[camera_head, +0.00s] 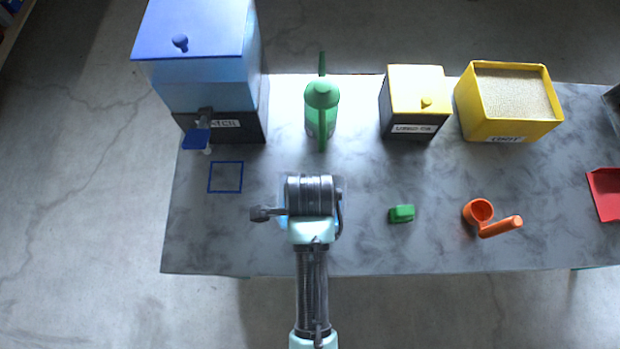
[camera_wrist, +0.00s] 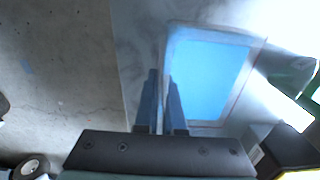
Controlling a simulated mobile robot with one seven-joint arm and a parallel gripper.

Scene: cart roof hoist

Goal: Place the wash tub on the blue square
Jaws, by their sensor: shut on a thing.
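The wash tub is a light blue, open rectangular tub (camera_wrist: 208,78) that looks empty in the wrist view. In the wrist view my gripper's dark fingers (camera_wrist: 162,100) are shut on the tub's left wall. I cannot tell whether the tub touches the table or hangs just above it. The blue square (camera_head: 225,177) is an outline on the grey table, left of the tub and a little farther back. It is empty.
A blue water dispenser (camera_head: 200,85) with a protruding tap (camera_head: 197,139) stands behind the square. A green watering can (camera_head: 322,110) stands behind my gripper. A green block (camera_head: 402,213), orange scoop (camera_head: 490,218), yellow-lidded box (camera_head: 413,105), yellow bin (camera_head: 505,130) and red dustpan (camera_head: 606,195) are to the right.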

